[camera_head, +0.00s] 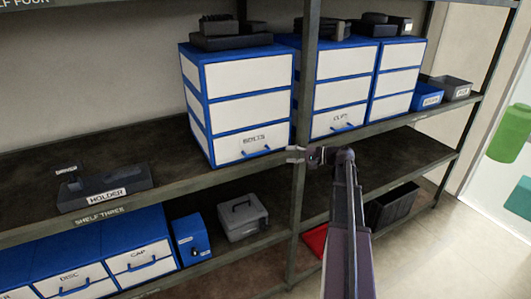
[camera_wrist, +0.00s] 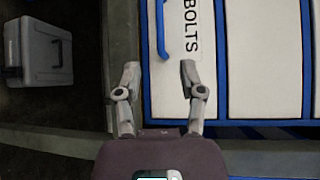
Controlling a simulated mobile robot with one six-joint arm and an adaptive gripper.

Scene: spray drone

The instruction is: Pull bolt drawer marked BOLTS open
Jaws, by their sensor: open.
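The drawer marked BOLTS (camera_head: 232,146) is the bottom drawer of a blue and white cabinet on the middle shelf, and it looks shut. Its blue bar handle (camera_head: 258,153) is below the label. In the wrist view the handle (camera_wrist: 162,30) stands upright in the picture, beside the BOLTS label on the white front (camera_wrist: 203,12). My gripper (camera_head: 290,154) is open and empty, to the right of the handle beside the shelf post. In the wrist view the fingertips of my gripper (camera_wrist: 159,70) are apart, with the handle beyond them near the top edge, not between them.
A dark shelf post (camera_head: 304,80) stands close to my gripper. A cabinet marked CLIPS (camera_head: 338,85) is right of the post. A holder (camera_head: 105,195) lies at left on the shelf. A grey case (camera_head: 242,215) sits on the shelf below.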

